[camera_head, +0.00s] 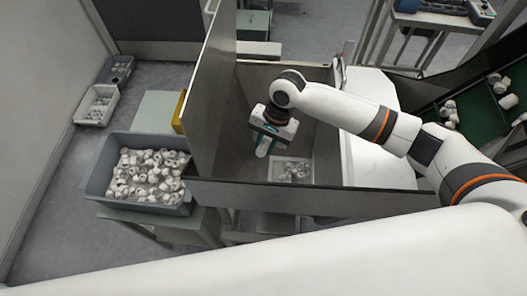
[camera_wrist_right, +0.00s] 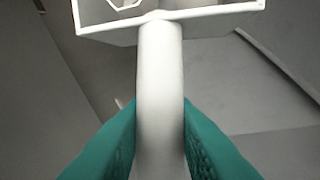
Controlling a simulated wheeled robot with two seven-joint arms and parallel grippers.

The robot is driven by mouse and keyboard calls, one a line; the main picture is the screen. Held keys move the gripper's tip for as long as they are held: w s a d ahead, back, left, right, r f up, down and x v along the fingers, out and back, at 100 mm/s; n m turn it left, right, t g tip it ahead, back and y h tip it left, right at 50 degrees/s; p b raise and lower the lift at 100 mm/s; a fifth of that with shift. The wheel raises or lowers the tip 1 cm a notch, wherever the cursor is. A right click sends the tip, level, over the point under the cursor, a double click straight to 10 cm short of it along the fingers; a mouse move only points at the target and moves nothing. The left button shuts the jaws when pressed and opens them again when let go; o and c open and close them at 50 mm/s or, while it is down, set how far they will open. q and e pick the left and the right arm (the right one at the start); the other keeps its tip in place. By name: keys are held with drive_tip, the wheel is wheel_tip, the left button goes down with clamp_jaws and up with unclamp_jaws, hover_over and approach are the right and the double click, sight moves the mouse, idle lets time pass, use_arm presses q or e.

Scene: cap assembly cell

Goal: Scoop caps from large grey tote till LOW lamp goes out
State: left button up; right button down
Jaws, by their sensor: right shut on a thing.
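The large grey tote (camera_head: 93,186) stands at the left in the head view, holding many white caps (camera_head: 150,175). My right gripper (camera_head: 266,143) is inside the open grey metal hopper (camera_head: 328,200), right of the tote. Its teal fingers are shut on the white handle of a scoop (camera_wrist_right: 160,85), seen in the wrist view. The scoop's white pan is cut off at that view's top edge, with pale shapes inside, probably caps. A pale square with caps (camera_head: 290,170) lies below the gripper; I cannot tell whether it is the pan. I see no LOW lamp; my left gripper is out of view.
The tall hopper wall (camera_head: 212,85) stands between tote and gripper. A yellow item (camera_head: 180,110) is behind the tote. Small bins (camera_head: 97,105) are at the far left. A green conveyor (camera_head: 475,115) with white parts runs at the right. Open floor (camera_head: 60,170) lies left of the tote.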

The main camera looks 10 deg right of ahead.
drive_tip(key=shift+w+d+r+g, duration=0.15)
drive_tip(key=shift+w+r+g, duration=0.25)
drive_tip(key=shift+r, duration=0.15)
drive_tip(key=shift+w+d+r+g+y+b, duration=0.15)
drive_tip(key=shift+r+g+y+b, duration=0.15)
drive_tip(key=shift+y+b, duration=0.15)
drive_tip(key=shift+w+d+r+g+b, duration=0.1)
drive_tip(key=shift+w+r+g+b, duration=0.2)
drive_tip(key=shift+r+b, duration=0.15)
drive_tip(key=w+r+g+p, duration=0.1)
drive_tip(key=w+d+r+g+y, duration=0.1)
drive_tip(key=r, duration=0.1)
drive_tip(key=shift+w+d+m+y+p, duration=0.1)
drive_tip(key=shift+w+m+y+p, duration=0.15)
drive_tip(key=shift+m+p, duration=0.1)
drive_tip(key=w+r+g+b, duration=0.1)
drive_tip(key=w+d+r+g+y+b, duration=0.1)
drive_tip(key=w, duration=0.1)
drive_tip(key=w+d+g+y+b, duration=0.1)
drive_tip(key=shift+w+d+r+g, duration=0.2)
drive_tip(key=shift+w+r+g, duration=0.1)
drive_tip(key=shift+r+g, duration=0.1)
